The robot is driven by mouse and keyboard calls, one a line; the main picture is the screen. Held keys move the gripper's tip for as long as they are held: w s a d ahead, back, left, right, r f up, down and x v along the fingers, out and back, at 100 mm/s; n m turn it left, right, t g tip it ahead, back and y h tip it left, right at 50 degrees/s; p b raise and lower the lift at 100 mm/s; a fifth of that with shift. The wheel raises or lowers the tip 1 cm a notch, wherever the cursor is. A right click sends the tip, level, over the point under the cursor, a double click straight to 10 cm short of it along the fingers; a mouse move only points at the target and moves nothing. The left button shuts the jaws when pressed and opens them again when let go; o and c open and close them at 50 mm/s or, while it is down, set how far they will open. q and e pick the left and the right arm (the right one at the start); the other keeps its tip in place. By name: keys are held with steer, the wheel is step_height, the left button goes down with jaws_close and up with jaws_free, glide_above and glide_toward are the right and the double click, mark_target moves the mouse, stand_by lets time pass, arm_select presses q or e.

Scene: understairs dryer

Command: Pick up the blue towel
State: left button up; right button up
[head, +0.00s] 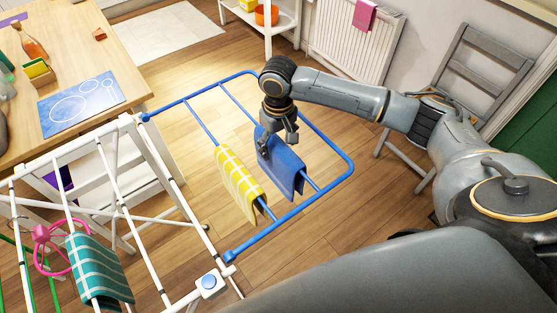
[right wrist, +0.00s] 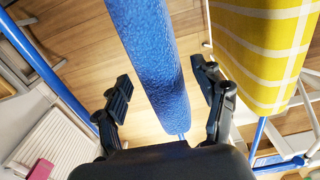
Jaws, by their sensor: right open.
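The blue towel (head: 287,172) hangs folded over a blue rail of the drying rack's extended wing (head: 345,167) in the head view. My right gripper (head: 275,147) is over the towel's upper left part and hides some of it. In the right wrist view, the blue towel (right wrist: 150,62) runs as a narrow upright strip between the two black fingers of my right gripper (right wrist: 162,82). The fingers are spread, with a gap on each side of the towel. My left gripper is not in view.
A yellow checked towel (head: 240,183) hangs close beside the blue one, to its left. A teal striped towel (head: 98,270) hangs on the white rack (head: 125,200). A table (head: 110,65) stands at upper left, a grey chair (head: 480,75) at upper right.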

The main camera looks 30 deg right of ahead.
steer(key=shift+s+f+p, duration=0.2)
steer(key=shift+f+p, duration=0.15)
steer(key=shift+f, duration=0.55)
step_height(320, 180, down, 3)
steer(key=shift+r, duration=0.2)
steer(key=shift+f, duration=0.35)
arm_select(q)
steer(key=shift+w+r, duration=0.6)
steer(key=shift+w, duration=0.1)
arm_select(e)
steer(key=c, duration=1.3)
steer(key=shift+r, duration=0.1)
steer(key=shift+r, duration=0.5)
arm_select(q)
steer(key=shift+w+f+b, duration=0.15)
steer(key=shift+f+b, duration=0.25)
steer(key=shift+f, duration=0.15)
arm_select(e)
step_height(320, 180, up, 17)
steer(key=shift+f, duration=0.1)
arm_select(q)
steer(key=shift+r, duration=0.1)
